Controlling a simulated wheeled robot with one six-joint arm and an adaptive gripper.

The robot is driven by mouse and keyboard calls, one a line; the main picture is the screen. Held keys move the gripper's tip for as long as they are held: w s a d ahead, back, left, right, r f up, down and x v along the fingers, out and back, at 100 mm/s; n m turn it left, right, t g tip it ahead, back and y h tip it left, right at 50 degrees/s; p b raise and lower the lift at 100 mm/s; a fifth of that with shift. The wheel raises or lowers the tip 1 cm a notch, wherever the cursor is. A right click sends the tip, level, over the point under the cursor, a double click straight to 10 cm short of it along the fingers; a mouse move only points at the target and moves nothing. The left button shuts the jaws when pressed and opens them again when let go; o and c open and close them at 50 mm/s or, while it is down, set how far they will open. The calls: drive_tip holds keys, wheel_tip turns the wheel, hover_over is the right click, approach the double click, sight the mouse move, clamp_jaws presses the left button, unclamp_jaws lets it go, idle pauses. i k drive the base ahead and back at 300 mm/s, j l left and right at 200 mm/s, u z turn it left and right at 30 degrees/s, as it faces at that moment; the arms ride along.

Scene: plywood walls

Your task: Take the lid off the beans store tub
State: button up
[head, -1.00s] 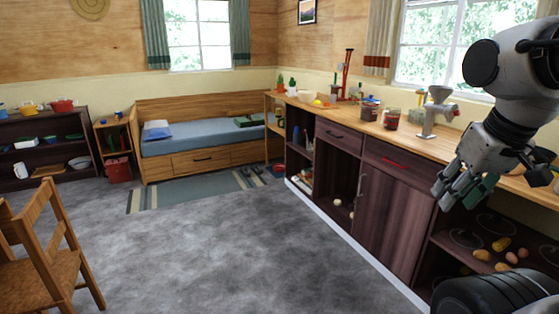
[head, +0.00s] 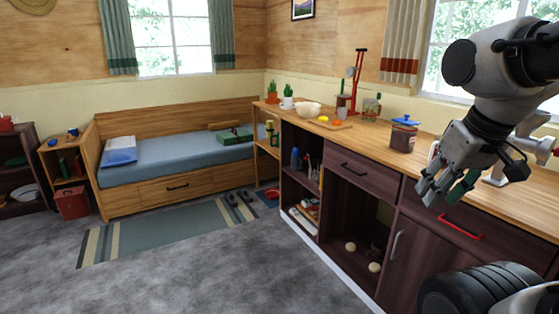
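A clear tub with a blue lid (head: 406,120) and dark reddish contents (head: 403,138) stands upright on the wooden counter. The lid sits on top of it. No label can be read, so I cannot confirm that it holds beans. A second container (head: 433,151) is mostly hidden behind my gripper. My gripper (head: 443,194) hangs in front of the counter, right of and nearer than the blue-lidded tub. Its fingers point down and left, look apart, and hold nothing visible. It is not touching the tub.
The counter (head: 480,175) runs along the right wall, with drawers and open shelves below. A bowl (head: 308,108), cutting board, red stand (head: 359,78) and jars stand farther along it. A white device (head: 510,165) is partly behind my arm. The grey floor (head: 230,265) ahead is clear.

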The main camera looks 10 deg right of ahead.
sight(406, 121)
drive_tip(key=i+z, duration=0.1)
drive_tip(key=i, duration=0.35)
drive_tip(key=i+j+z, duration=0.15)
drive_tip(key=i, duration=0.3)
drive_tip(key=i+j+z, duration=0.1)
drive_tip(key=i+z, duration=0.35)
drive_tip(key=i+j+z, duration=0.25)
drive_tip(key=z, duration=0.15)
drive_tip(key=i+j+z, duration=0.8)
drive_tip(key=j, duration=0.3)
drive_tip(key=k, duration=0.05)
